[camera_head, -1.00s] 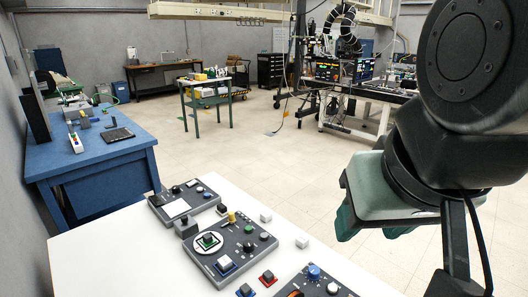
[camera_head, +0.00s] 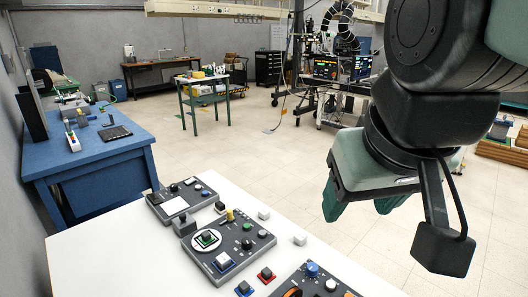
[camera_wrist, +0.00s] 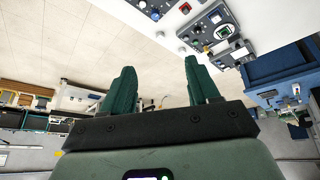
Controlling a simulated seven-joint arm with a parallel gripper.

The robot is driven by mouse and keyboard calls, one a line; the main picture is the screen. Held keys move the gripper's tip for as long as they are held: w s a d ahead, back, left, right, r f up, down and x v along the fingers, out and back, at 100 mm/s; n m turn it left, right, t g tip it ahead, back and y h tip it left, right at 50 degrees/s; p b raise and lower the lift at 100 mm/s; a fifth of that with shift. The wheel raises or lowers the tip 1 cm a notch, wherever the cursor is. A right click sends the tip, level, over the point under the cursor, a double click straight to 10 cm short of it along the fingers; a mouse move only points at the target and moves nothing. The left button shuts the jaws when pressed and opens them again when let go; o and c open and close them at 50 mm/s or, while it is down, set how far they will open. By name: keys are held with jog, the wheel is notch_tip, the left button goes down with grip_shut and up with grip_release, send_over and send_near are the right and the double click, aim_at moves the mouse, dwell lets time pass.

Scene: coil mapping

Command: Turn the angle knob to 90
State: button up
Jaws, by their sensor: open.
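Grey control panels stand on the white table. The middle panel (camera_head: 258,258) carries a round black knob (camera_head: 247,244), a yellow knob (camera_head: 230,215) and a white round dial with a dark green square button (camera_head: 207,238). The front panel (camera_head: 328,284) carries a blue knob (camera_head: 311,269) and is cut off by the lower edge. Labels are too small to read, so I cannot tell which is the angle knob. My gripper (camera_head: 360,207) is open and empty, above and to the right of the panels, touching nothing. In the wrist view my green fingers (camera_wrist: 160,72) are spread apart.
The white table (camera_head: 120,250) has small loose blocks beside the panels, including a white cube (camera_head: 300,239) and a red-based button (camera_head: 266,275). A far panel (camera_head: 184,201) stands behind. A blue workbench (camera_head: 85,165) is at the left. Open floor lies behind the table.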

jog(key=w+a+f+n+g, duration=0.1)
jog(key=w+a+n, duration=0.15)
jog(key=w, duration=0.45)
jog(key=w+a+n+g, duration=0.1)
jog(key=w+n, duration=0.2)
jog(key=w, duration=0.4)
jog(key=n+g, duration=0.3)
jog(key=n, duration=0.8)
send_over(246, 240)
notch_tip(246, 240, down, 29)
notch_tip(246, 240, down, 11)
jog(key=c, duration=1)
jog(key=shift+c, duration=0.2)
